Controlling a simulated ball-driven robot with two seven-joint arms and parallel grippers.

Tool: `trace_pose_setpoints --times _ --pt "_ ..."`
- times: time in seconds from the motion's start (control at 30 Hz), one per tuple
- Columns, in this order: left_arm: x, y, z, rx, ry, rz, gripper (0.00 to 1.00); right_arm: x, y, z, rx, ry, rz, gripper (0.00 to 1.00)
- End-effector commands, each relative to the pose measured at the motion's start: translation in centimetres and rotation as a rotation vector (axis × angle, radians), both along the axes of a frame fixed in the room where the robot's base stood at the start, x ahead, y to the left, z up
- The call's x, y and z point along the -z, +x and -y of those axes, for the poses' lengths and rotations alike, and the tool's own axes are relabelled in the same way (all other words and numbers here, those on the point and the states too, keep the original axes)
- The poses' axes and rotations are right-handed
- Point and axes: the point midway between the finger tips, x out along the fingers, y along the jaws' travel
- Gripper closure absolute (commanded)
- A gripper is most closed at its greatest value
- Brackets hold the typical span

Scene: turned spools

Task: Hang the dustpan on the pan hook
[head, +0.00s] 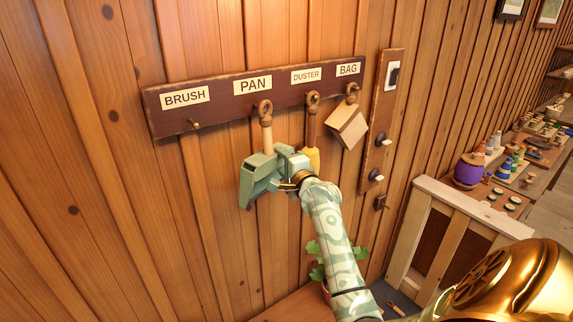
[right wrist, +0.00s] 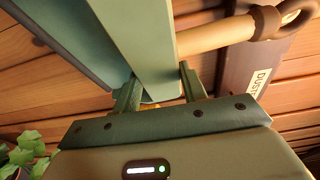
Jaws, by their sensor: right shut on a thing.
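The dustpan (head: 258,183) has a green pan, a pale wooden handle and a brown ring at its top. My right gripper (head: 283,162) is shut on it near where the handle meets the pan. In the right wrist view the fingers (right wrist: 160,88) are against the green pan (right wrist: 125,30), with handle and ring to the right. The dustpan is close to upright, its ring in front of the rack board (head: 225,102) just below the PAN label. The pan hook is hidden behind the ring; I cannot tell whether the ring is around it. My left gripper is out of view.
The brush hook (head: 195,124) is bare. The duster (head: 311,130) hangs close right of the dustpan, and a tan bag (head: 347,125) beyond it. A switch board (head: 382,120) is farther right. A plant (head: 316,262) stands below. The wall left of the dustpan is clear.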

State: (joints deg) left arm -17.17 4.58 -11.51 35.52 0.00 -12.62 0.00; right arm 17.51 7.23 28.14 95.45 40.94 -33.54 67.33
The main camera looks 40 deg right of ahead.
Motion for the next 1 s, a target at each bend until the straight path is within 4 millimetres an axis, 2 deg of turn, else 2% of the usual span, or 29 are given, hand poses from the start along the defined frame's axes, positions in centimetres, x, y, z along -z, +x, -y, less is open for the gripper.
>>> trace_pose_setpoints --times 0.23,0.43,1.0 --pt "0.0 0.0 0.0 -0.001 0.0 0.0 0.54 -0.3 1.8 0.2 -0.001 0.0 0.01 0.88" --pt "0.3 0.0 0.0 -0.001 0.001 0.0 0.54 0.3 2.8 0.3 0.0 0.0 0.007 0.88" --pt "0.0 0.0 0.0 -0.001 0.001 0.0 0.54 0.8 3.1 0.3 0.0 0.0 0.005 0.88"
